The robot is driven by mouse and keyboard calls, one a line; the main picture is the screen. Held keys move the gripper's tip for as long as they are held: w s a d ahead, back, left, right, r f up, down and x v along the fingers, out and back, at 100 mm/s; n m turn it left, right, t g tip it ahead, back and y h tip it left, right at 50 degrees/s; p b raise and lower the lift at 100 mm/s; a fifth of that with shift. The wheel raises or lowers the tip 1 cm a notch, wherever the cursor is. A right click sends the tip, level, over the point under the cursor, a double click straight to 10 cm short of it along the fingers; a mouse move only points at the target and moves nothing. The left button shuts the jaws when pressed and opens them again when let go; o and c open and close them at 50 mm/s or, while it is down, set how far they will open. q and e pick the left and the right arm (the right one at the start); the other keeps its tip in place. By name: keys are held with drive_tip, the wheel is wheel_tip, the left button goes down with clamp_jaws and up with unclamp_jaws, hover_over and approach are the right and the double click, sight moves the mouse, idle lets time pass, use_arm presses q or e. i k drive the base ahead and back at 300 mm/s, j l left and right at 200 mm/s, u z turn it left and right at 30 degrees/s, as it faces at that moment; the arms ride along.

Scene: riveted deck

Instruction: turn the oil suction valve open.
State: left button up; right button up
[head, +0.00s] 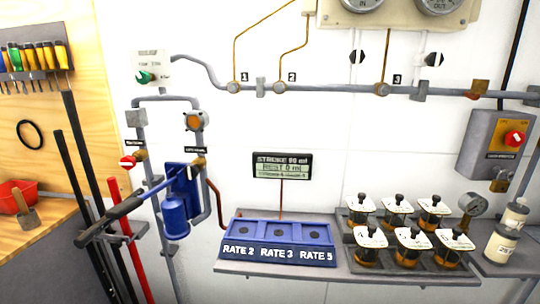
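A small valve with a red handle (128,162) sits on the left vertical pipe, under a small dark label (134,143) too small to read for sure. A green knob (145,77) is on a white plate above it. An orange-faced round fitting (194,121) is on the right pipe, above another small dark label (196,150). I cannot tell for certain which of these is the oil suction valve, or whether it is open. Neither of my grippers shows in the head view.
A blue hand pump (175,215) with a long dark lever (110,218) juts out below the valves. Dark rods (82,185) and a red rod (130,235) stand at left. A blue tray (275,233) and several lidded jars (412,238) fill the shelf. A red switch (514,138) is at right.

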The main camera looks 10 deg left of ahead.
sight(127, 162)
drive_tip(key=u, duration=1.25)
